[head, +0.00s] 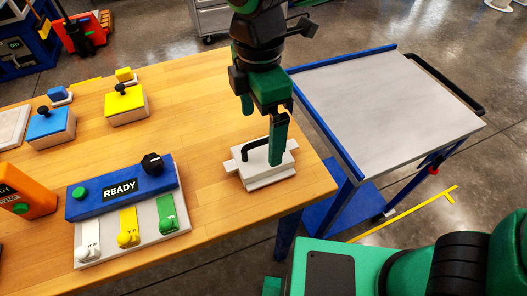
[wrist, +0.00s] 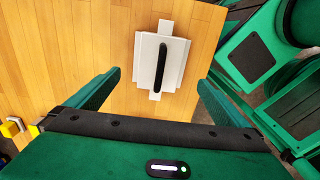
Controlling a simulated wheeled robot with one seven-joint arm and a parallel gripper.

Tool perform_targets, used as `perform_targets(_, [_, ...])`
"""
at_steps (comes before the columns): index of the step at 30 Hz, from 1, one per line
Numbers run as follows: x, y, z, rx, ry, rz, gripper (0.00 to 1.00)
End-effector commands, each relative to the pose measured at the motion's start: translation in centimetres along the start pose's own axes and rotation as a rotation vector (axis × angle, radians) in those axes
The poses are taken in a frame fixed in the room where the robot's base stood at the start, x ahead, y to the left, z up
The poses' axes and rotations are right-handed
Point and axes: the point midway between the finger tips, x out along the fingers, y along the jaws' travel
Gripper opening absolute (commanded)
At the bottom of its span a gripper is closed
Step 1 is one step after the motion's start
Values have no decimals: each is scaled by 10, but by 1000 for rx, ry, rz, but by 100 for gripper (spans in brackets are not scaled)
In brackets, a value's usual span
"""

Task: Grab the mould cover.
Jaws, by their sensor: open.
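The mould cover (head: 283,160) is a white piece with a black bar handle (head: 255,150), lying near the right end of the wooden table in the head view. It seems to sit on a white base of the same colour; I cannot tell where one ends and the other begins. In the wrist view the white cover (wrist: 147,82) and its upright black handle (wrist: 158,66) show ahead of my fingers. My gripper (head: 264,128) is open and empty, with its green fingers pointing down above the cover. In the wrist view the fingers (wrist: 155,92) stand either side of the cover, apart from it.
A control box (head: 120,188) reading READY, with white, yellow and green switches, stands left of the cover. Blue (head: 50,128) and yellow (head: 126,106) blocks with black knobs stand farther back. A grey-topped blue cart (head: 390,105) stands to the right, past the table edge.

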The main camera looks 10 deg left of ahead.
Motion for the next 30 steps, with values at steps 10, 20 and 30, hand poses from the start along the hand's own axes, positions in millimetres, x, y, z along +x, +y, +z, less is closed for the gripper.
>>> perform_targets(10, [43, -1, 1, 2, -1, -2, 100])
perform_targets(20, [78, 1, 4, 3, -2, -4, 100])
perform_targets(30, [97, 2, 4, 4, 0, 0, 100])
